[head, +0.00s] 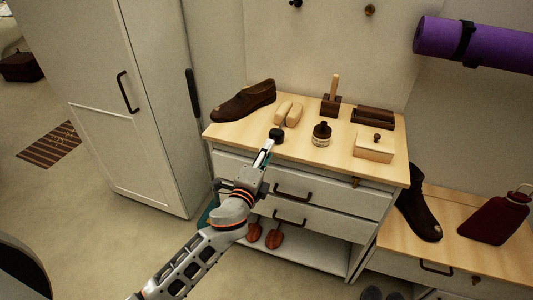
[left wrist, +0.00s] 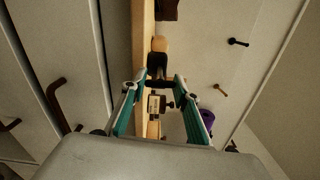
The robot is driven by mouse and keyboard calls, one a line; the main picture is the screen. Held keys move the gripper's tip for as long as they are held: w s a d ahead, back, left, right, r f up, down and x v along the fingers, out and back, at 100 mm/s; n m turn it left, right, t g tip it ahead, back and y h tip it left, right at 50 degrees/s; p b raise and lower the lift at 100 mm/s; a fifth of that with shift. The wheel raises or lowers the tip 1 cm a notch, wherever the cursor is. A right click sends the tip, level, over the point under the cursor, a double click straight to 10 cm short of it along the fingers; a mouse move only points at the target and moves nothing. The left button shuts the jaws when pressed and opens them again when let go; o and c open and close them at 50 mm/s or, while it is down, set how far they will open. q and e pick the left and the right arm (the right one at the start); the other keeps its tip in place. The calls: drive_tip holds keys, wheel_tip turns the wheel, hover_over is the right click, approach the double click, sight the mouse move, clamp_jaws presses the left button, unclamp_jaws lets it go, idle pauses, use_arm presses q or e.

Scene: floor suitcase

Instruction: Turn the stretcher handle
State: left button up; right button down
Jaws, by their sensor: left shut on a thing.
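The shoe stretcher, a pale wooden split form (head: 288,112), lies on the dresser top near its back left. Its black handle (head: 276,136) points toward me over the front edge. My left gripper (head: 268,145) reaches in from below and its fingertips are closed on the handle. In the left wrist view the teal fingers of the left gripper (left wrist: 158,82) sit on both sides of the black handle (left wrist: 157,66), with pale wood of the stretcher (left wrist: 160,43) beyond it. The fingers partly hide the handle in the head view. My right gripper is not in view.
On the dresser top (head: 230,132) stand a brown shoe (head: 243,101), a small jar (head: 321,135), brushes (head: 332,104) and a wooden box (head: 374,147). A white cabinet (head: 150,100) is at left.

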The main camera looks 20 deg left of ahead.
use_arm(q)
drive_tip(key=o, duration=1.1)
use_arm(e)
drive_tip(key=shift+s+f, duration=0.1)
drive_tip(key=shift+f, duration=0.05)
use_arm(q)
drive_tip(key=shift+o, duration=0.2)
drive_tip(key=s, duration=1.2)
drive_tip(key=shift+a, duration=0.15)
drive_tip(key=s+f+n+g+h+p, duration=0.2)
drive_tip(key=s+f+n+g+p, duration=0.2)
drive_tip(key=s+f+n, duration=1.1)
drive_tip(key=s+f+g, duration=0.3)
drive_tip(key=s+f, duration=0.2)
drive_tip(key=shift+s+f, duration=0.2)
drive_tip(key=shift+s, duration=0.15)
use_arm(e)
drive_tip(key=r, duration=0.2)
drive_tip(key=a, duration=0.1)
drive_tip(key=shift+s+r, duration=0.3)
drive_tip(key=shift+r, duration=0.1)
